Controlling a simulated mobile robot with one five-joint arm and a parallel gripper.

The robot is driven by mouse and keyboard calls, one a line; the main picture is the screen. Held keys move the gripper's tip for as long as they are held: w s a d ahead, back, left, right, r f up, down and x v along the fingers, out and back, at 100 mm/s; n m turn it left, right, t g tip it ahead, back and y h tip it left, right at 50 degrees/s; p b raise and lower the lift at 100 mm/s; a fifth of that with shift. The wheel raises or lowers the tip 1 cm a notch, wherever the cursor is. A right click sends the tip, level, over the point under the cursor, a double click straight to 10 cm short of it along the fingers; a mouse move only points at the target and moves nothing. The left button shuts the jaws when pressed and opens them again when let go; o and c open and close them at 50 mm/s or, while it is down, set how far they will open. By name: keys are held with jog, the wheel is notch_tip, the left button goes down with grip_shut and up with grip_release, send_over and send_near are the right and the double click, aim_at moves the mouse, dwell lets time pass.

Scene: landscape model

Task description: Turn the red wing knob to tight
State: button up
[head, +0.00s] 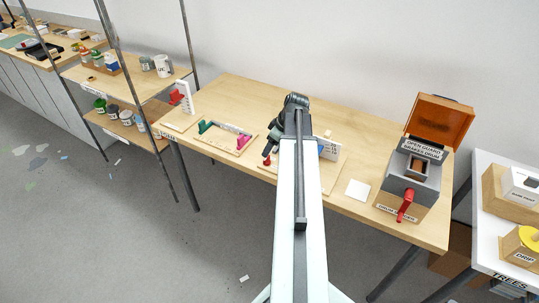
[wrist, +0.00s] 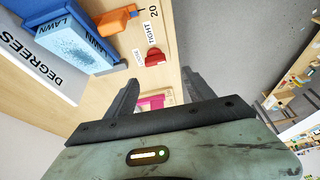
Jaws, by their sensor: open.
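The red wing knob (wrist: 155,58) sits on a light wooden board, beside two white labels. The label reading TIGHT (wrist: 150,33) lies above it in the wrist view, and a smaller label (wrist: 138,59), partly covered, is at its left. In the head view the red knob (head: 267,162) shows at the board's front left edge, just below my gripper (head: 271,147). In the wrist view my gripper (wrist: 160,88) has its fingers apart with nothing between the tips. The knob appears just beyond the tips, apart from them. I cannot tell which way its wings point.
A blue block marked LAWN (wrist: 75,45) and an orange part (wrist: 117,20) stand beside the knob. A DEGREES sign (wrist: 48,65) is at the left. A board with green and magenta parts (head: 225,138) is left of my arm; a white square (head: 358,190) lies right.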

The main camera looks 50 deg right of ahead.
aim_at(267, 160)
jog(key=b+x, duration=0.5)
jog(key=d+b+x, duration=0.1)
jog(key=b+x, duration=0.1)
jog(key=shift+f, duration=0.45)
jog(key=shift+r, duration=0.1)
